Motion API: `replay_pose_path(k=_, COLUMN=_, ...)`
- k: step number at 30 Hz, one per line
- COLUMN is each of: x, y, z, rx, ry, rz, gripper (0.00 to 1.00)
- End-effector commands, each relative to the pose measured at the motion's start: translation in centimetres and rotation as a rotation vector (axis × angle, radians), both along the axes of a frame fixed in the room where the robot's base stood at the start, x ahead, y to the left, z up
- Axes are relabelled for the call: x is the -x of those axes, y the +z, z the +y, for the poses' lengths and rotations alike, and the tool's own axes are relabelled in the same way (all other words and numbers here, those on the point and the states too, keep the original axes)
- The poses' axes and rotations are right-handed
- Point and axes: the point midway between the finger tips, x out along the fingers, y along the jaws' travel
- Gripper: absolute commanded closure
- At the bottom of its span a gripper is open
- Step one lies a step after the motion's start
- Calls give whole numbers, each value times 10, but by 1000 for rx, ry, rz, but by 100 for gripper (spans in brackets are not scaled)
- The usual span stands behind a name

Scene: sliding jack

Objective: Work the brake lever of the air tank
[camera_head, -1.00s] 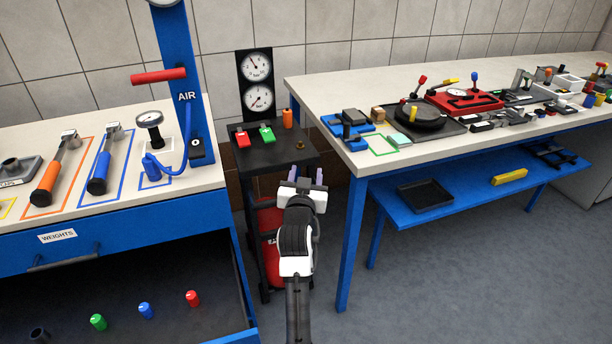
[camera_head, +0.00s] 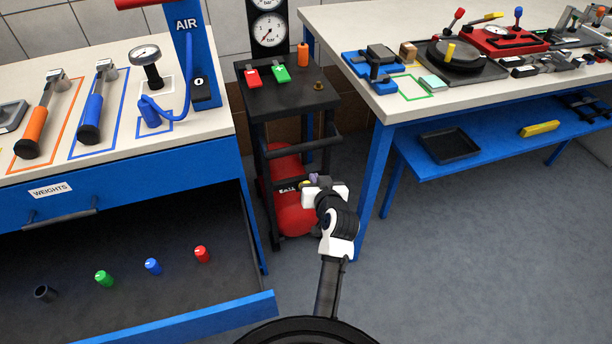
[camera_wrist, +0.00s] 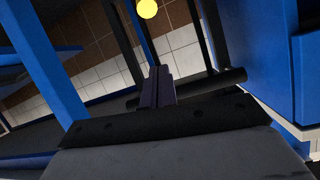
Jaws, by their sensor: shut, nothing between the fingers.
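The red air tank (camera_head: 288,212) stands inside a black cart (camera_head: 262,110) between the two benches. On the cart top are a red lever block (camera_head: 252,77) and a green lever block (camera_head: 281,73); I cannot tell whether either is the brake lever. My gripper (camera_head: 308,181) is in front of the tank, below the cart top, and hides part of the tank. In the wrist view the fingers (camera_wrist: 158,86) are together with nothing between them. A dark bar (camera_wrist: 195,90) crosses close behind them. A yellow round knob (camera_wrist: 147,8) shows at the top edge, apart from the fingers.
A blue bench with an open weights drawer (camera_head: 150,326) is close on the left. The right bench (camera_head: 360,40) carries tools, and its blue leg (camera_head: 374,190) stands near my arm. A black handle bar (camera_head: 302,147) crosses the cart front. Open floor (camera_head: 480,270) lies right.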

Motion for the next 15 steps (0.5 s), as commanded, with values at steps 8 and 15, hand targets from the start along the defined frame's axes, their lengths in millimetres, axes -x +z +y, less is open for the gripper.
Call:
replay_pose_path(k=8, x=-45, y=-15, z=11, rx=1, ry=0, rz=1, gripper=100)
replay_pose_path(k=15, x=-85, y=-31, z=21, rx=1, ry=-1, rz=0, gripper=100)
